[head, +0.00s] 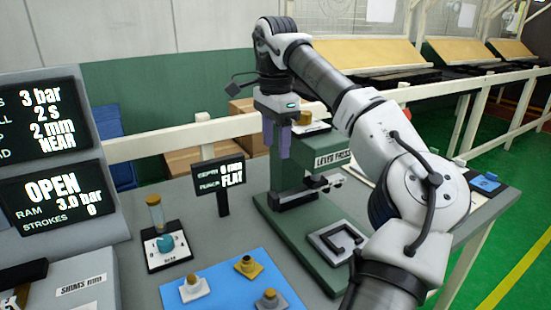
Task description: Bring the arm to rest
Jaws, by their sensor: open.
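My arm reaches from the lower right up over the bench and bends down at the top. My gripper (277,148) hangs with its purple fingers pointing down, beside the upper part of the green lever press (290,178). The fingers look open, and I see nothing between them. I cannot tell whether they touch the press or stand in front of it. My arm hides part of the press's right side and the bench behind it.
A blue mat (222,272) with three small pieces lies at the front. A small display (218,175), a box with a teal knob (168,246) and a large readout panel (55,155) stand left. A blue item (485,183) lies far right. A white rail (180,138) runs behind.

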